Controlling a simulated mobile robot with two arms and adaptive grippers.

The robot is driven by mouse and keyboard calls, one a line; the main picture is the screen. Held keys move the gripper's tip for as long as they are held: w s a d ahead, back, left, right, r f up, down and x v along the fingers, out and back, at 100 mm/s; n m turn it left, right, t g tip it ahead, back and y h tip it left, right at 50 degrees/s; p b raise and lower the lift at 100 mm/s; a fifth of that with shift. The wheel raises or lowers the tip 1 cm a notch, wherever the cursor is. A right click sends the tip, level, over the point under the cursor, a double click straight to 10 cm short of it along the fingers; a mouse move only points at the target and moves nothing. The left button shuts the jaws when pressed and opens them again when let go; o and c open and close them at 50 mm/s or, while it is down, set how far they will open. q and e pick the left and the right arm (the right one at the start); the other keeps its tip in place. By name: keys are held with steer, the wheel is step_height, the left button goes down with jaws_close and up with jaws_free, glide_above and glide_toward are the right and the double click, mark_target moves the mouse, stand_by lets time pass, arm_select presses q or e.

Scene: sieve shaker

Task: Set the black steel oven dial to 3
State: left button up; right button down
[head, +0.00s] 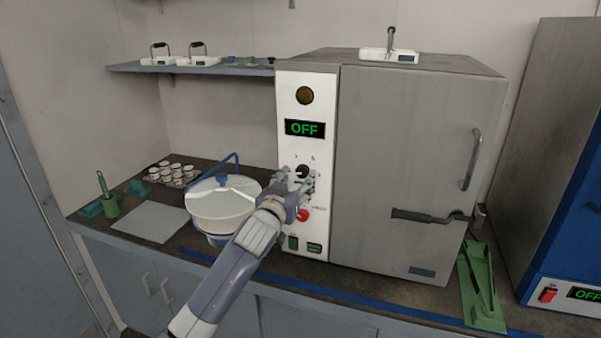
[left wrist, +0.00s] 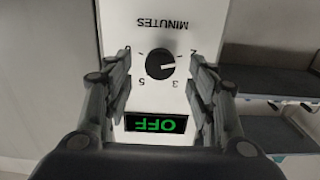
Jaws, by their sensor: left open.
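The oven (head: 410,150) is a grey steel box with a white control panel (head: 290,150); its green display (head: 305,128) reads OFF. The black dial (head: 302,171) is on the panel below the display. In the left wrist view the dial (left wrist: 160,65) appears upside down, with numbers around it and the word MINUTES. Its white pointer line points right in that picture, between the 2 and the 3. My left gripper (head: 298,183) is open in front of the panel, its fingers on either side of the dial, with visible gaps. My right gripper is not in view.
A red button (head: 303,215) is below the dial. A green bracket (head: 480,285) lies right of the oven.

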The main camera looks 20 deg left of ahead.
mark_target(301, 173)
arm_select(q)
steer(key=shift+w+d, duration=0.1)
steer(key=shift+w, duration=1.55)
steer(key=c, duration=1.1)
